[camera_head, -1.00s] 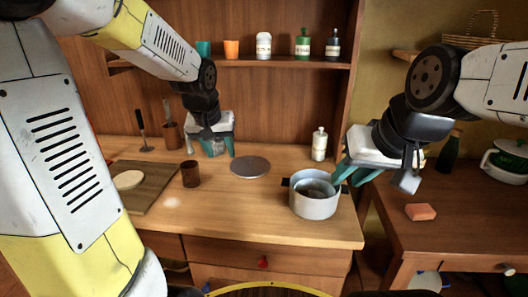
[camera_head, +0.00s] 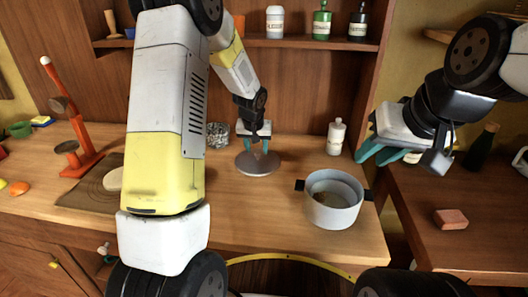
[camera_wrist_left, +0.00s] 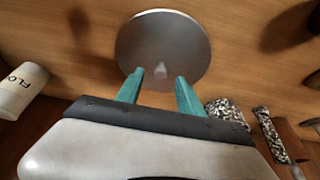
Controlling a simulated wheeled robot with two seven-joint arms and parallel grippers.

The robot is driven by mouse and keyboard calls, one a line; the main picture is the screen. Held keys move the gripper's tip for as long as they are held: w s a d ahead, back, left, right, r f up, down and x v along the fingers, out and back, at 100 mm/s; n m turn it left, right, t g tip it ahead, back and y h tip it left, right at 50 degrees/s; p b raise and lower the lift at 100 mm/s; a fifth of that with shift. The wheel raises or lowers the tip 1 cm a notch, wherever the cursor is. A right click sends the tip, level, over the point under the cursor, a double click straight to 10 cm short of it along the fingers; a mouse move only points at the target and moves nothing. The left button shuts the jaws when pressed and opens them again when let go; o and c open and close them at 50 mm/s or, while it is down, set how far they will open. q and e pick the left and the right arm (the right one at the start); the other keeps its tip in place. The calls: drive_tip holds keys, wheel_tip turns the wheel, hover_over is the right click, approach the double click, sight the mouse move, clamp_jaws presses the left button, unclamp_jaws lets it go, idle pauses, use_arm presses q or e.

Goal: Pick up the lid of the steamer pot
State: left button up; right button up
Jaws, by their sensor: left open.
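The steamer pot's lid (camera_head: 258,168) is a flat grey metal disc lying on the wooden counter, left of the pot. The grey pot (camera_head: 333,212) stands open on the counter at right. My right gripper (camera_head: 364,157) shows teal fingers, apparently apart, right of the pot.
A white bottle (camera_head: 336,137) stands behind the pot. A cutting board (camera_head: 86,199) and an orange stand (camera_head: 85,140) are at left. A speckled cup (camera_head: 218,135) is near my left gripper. A sponge-like block (camera_head: 451,219) lies on the right counter.

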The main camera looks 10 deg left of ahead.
use_arm(q)
drive_tip(key=shift+x, duration=1.2)
clamp_jaws()
drive_tip(key=shift+r, duration=0.15)
